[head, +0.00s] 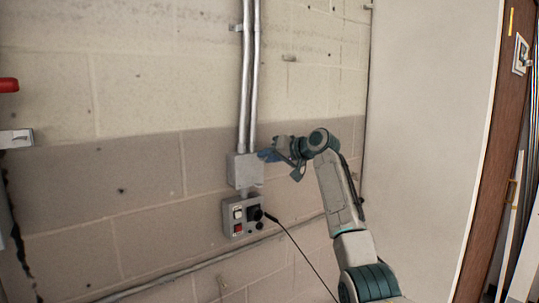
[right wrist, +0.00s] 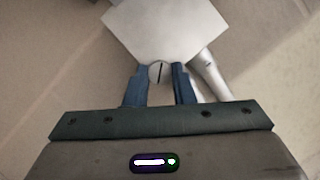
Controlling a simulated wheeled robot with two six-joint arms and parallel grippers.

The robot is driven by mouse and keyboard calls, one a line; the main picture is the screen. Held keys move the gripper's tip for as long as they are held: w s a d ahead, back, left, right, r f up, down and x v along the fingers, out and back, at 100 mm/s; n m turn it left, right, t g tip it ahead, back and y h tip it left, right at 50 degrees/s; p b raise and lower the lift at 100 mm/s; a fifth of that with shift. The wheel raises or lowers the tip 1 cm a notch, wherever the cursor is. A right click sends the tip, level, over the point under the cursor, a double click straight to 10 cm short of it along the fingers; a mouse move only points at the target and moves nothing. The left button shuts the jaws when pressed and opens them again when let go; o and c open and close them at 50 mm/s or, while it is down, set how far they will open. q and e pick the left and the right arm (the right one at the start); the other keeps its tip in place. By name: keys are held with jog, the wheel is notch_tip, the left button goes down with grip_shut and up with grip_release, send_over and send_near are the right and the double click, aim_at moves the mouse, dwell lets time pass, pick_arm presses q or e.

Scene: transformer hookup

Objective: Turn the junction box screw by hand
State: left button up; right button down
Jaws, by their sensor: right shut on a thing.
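The grey junction box (head: 245,171) is fixed to the block wall below two metal conduits. In the right wrist view its pale square cover (right wrist: 165,30) fills the top middle. The round screw (right wrist: 158,71) with a dark, nearly upright slot sits at the box's near edge. My right gripper (right wrist: 158,78) has its blue fingers on either side of the screw and is shut on it. In the head view the right gripper (head: 267,155) reaches the box's right side, and the screw is hidden there. My left gripper is not in view.
A grey control box (head: 242,215) with a red switch and a black plug sits just below, its black cable (head: 300,247) hanging to the lower right. Two conduits (head: 249,75) run up the wall. A red handle (head: 8,85) shows at far left.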

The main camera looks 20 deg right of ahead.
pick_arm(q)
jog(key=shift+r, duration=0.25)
pick_arm(e)
jog(key=shift+n+h, duration=0.5)
jog(key=shift+n, duration=0.2)
jog(key=shift+a, duration=0.1)
jog(key=c, duration=1.2)
grip_release()
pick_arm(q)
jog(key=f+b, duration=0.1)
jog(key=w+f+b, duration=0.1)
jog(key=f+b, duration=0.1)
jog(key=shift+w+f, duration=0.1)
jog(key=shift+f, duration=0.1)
pick_arm(e)
jog(key=v, duration=1.1)
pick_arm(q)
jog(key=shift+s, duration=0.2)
pick_arm(e)
jog(key=shift+f, duration=0.1)
